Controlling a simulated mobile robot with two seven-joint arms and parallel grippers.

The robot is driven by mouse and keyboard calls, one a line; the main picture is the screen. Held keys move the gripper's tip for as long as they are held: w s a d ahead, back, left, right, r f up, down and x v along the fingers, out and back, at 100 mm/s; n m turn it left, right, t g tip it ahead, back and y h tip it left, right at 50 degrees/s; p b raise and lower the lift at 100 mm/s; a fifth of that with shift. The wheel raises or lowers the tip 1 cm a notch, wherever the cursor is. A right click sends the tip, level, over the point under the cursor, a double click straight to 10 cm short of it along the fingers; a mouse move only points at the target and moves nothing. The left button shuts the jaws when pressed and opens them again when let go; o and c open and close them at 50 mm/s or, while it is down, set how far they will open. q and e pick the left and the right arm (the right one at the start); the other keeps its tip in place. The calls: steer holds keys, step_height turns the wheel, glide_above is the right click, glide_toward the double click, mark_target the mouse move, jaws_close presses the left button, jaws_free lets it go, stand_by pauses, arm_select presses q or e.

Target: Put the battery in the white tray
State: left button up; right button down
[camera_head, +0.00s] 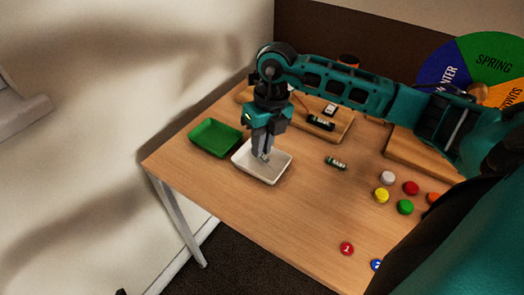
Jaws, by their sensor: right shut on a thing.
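The white tray (279,172) stands on the table near its left side. My right gripper (264,155) points down over the white tray with its fingertips inside the rim. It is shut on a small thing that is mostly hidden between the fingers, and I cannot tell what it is. A similar cylinder (321,123) is on a wooden board behind. My left gripper is not in view.
A green tray (216,138) stands left of the white one. The wooden board (338,132) with parts is behind. Several coloured discs, among them a yellow one (381,195), lie at the right. A season wheel (485,65) stands at the back. The table's front middle is clear.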

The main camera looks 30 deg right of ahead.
step_height(320, 180, down, 2)
steer(key=shift+f, duration=0.25)
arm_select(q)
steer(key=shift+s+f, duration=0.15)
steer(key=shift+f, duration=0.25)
arm_select(e)
steer(key=shift+f, duration=0.15)
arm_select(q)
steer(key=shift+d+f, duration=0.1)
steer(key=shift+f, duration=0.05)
arm_select(e)
steer(key=c, duration=1.1)
jaws_free()
steer(key=shift+c, duration=0.2)
steer(key=shift+d+r, duration=0.1)
steer(key=shift+r, duration=0.5)
arm_select(q)
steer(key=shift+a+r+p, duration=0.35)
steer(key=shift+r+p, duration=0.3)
steer(key=shift+p, duration=0.15)
arm_select(e)
step_height(320, 180, up, 11)
steer(key=d, duration=0.2)
